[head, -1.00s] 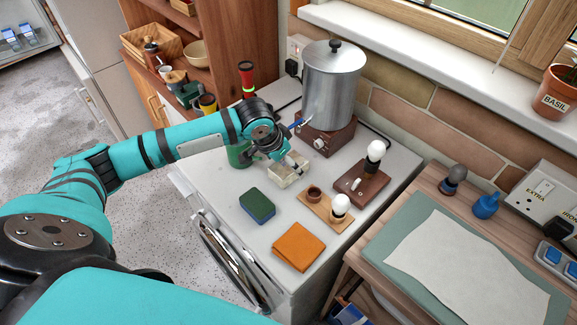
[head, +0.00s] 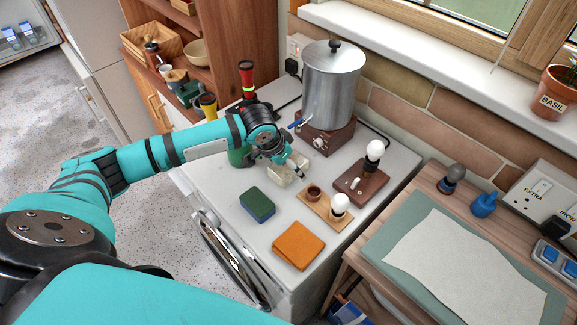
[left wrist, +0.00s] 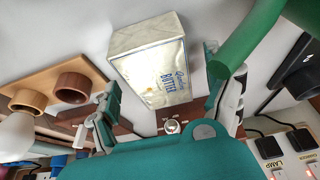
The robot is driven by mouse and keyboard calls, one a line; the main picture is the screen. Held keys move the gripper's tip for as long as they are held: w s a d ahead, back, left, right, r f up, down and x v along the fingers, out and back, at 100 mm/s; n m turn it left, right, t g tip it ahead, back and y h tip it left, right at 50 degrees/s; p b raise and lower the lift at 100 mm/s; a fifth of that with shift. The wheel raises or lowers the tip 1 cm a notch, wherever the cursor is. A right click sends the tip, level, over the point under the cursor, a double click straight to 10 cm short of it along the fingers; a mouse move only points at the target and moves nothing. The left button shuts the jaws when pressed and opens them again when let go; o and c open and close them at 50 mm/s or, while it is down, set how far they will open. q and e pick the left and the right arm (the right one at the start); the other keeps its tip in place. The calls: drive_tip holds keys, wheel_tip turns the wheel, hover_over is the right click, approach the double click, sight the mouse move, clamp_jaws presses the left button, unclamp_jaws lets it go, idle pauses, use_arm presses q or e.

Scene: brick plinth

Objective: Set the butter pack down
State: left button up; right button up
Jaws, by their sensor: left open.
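The butter pack (head: 285,178) is a pale cream block on the white worktop (head: 226,185), partly hidden by my left gripper (head: 291,169) in the head view. In the left wrist view the pack (left wrist: 150,62) shows blue lettering on its side. My left gripper (left wrist: 163,78) is open, one finger on each side of the pack's near part. A gap shows beside the left finger; contact on the right is hard to judge. My right gripper is not in view.
A metal pot (head: 333,85) stands behind, with a green object (head: 238,155) close left. Bare worktop lies left of the sponge.

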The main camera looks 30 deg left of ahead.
use_arm(q)
drive_tip(key=shift+c, duration=0.3)
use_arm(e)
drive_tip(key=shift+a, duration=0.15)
use_arm(q)
drive_tip(key=c, duration=1.6)
drive_tip(key=shift+o, duration=0.2)
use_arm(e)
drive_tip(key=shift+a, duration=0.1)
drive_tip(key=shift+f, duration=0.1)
